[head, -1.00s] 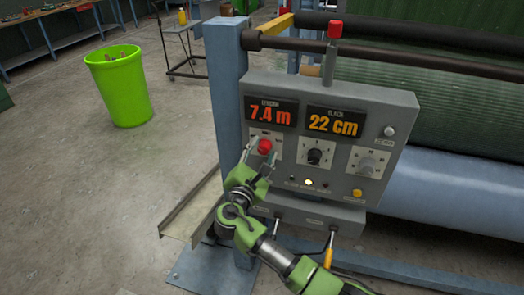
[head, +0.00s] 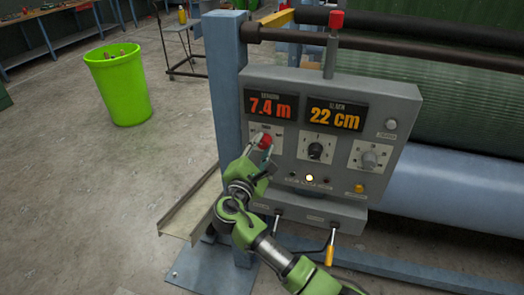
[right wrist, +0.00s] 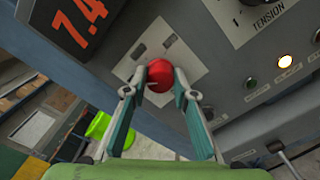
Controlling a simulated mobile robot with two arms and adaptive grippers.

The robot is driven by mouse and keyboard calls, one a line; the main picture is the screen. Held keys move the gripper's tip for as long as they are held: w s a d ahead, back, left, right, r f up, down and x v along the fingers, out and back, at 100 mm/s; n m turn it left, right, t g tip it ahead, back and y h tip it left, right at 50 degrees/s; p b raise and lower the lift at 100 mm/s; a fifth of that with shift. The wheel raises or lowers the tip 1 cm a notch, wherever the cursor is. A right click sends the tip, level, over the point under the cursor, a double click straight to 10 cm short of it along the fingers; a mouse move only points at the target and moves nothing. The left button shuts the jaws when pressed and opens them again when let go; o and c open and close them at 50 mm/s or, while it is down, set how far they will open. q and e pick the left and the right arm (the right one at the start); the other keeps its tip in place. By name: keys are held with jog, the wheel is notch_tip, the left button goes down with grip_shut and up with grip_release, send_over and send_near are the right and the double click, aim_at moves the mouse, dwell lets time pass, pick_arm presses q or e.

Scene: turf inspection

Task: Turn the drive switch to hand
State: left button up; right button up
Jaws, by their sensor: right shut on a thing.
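The drive switch, a red knob (head: 265,141) on a light plate, sits at the left of the grey control panel (head: 290,165), under the 7.4 m display. My right gripper (head: 261,147) has its fingers at the knob. In the right wrist view the red knob (right wrist: 159,75) lies between the two fingertips (right wrist: 159,85), which close on its sides. The plate's (right wrist: 150,60) small labels are too small to read. My left gripper is in neither current view.
A black knob (head: 316,151) and a grey knob (head: 370,159) sit to the right on the panel. Lit and dark lamps and a yellow button (head: 359,188) lie below. A green bin (head: 118,85) stands on the floor at left, and a turf roll (head: 440,95) is behind.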

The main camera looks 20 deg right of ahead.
jog(key=m+b, duration=0.6)
jog(key=shift+f, duration=0.3)
jog(key=shift+r+m+b, duration=0.15)
jog(key=shift+m+b, duration=1.6)
jog(key=shift+m, duration=0.05)
jog(key=shift+r, duration=0.1)
jog(key=o, duration=1.1)
